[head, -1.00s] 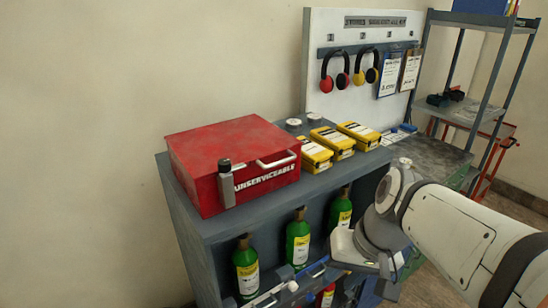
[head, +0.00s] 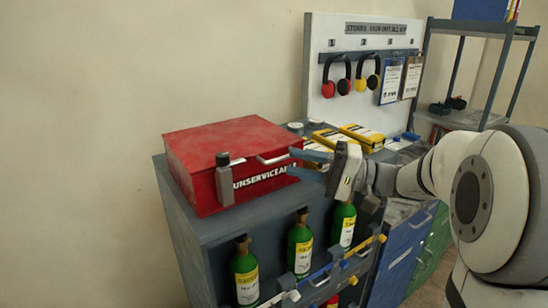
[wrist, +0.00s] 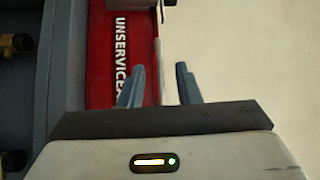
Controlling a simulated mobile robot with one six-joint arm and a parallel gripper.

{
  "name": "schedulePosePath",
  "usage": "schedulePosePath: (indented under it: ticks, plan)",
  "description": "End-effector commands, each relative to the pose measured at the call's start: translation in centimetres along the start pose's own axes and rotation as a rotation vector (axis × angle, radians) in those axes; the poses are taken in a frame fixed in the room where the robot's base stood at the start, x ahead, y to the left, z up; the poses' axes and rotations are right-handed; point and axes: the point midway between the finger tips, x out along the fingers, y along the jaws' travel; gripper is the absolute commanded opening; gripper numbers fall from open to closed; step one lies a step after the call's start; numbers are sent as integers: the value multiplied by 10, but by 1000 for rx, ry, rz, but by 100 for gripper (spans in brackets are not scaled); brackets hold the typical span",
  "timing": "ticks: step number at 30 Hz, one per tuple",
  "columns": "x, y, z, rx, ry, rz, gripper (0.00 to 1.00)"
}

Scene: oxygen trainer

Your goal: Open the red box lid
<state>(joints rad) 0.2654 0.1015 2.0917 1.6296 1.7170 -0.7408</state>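The red box (head: 198,185) marked UNSERVICEABLE sits on the grey cabinet top, with its lid (head: 230,138) shut. A pale handle (head: 273,159) is on the lid's front edge, and a dark grey upright latch (head: 224,178) is on the front to its left. My gripper (head: 291,162) is open at the right end of the box front, its blue fingers pointing left toward the handle. In the wrist view my gripper (wrist: 160,70) is open with nothing clearly held; the red box front (wrist: 110,60) lies beside the left finger. Contact with the box cannot be told.
Yellow cases (head: 361,137) stand right of the box, partly behind my gripper. Green bottles (head: 300,247) stand in the cabinet below, behind a rail (head: 320,283). A board with ear defenders (head: 368,75) rises behind. The wall left of the box is clear.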

Motion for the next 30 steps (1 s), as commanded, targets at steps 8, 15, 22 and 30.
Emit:
schedulePosePath:
  ticks: [8,15,22,30]
  plan:
    - [40,-2,0,1,-3,0,30]
    - [47,0,0,1,0,3,30]
    - [47,0,0,1,1,3,23]
    - [46,0,0,1,1,3,1]
